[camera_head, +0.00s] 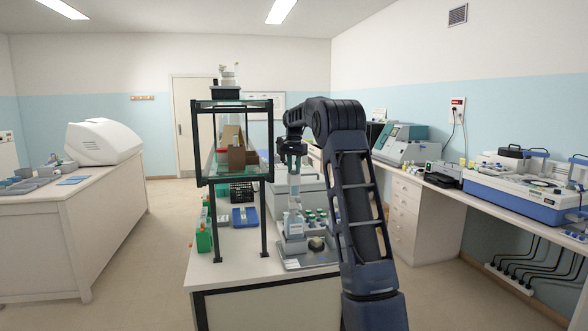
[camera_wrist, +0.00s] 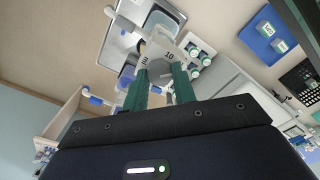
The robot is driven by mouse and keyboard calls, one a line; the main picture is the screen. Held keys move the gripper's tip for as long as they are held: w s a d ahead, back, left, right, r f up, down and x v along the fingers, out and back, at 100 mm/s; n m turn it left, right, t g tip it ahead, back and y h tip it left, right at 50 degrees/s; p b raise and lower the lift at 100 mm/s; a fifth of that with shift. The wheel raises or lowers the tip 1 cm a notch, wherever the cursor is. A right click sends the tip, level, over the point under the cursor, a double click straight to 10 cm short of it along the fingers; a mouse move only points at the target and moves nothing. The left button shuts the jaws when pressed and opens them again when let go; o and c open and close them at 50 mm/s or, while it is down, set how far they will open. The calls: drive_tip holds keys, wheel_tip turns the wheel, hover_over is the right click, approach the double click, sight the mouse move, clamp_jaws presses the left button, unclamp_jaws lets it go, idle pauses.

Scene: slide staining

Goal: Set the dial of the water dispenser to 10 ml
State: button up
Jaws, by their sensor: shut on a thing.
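The water dispenser (camera_head: 293,222) stands on the middle bench as a pale, bluish bottle with a narrow upper part. My gripper (camera_head: 293,163) is at its top, pointing down. In the wrist view the grey round dial (camera_wrist: 157,68) sits between the two green fingers of my gripper (camera_wrist: 162,78), which are shut on it.
A metal tray (camera_head: 309,264) lies on the bench in front of the dispenser. A black-framed shelf (camera_head: 268,190) rises to the left, with a blue tray (camera_head: 245,224) behind. The aisle floor is clear.

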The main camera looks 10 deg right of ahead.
drive_tip(key=shift+n, duration=0.3)
drive_tip(key=n, duration=0.4)
drive_tip(key=shift+n, duration=2.2)
drive_tip(key=o, duration=1)
wheel_tip(320, 180, up, 11)
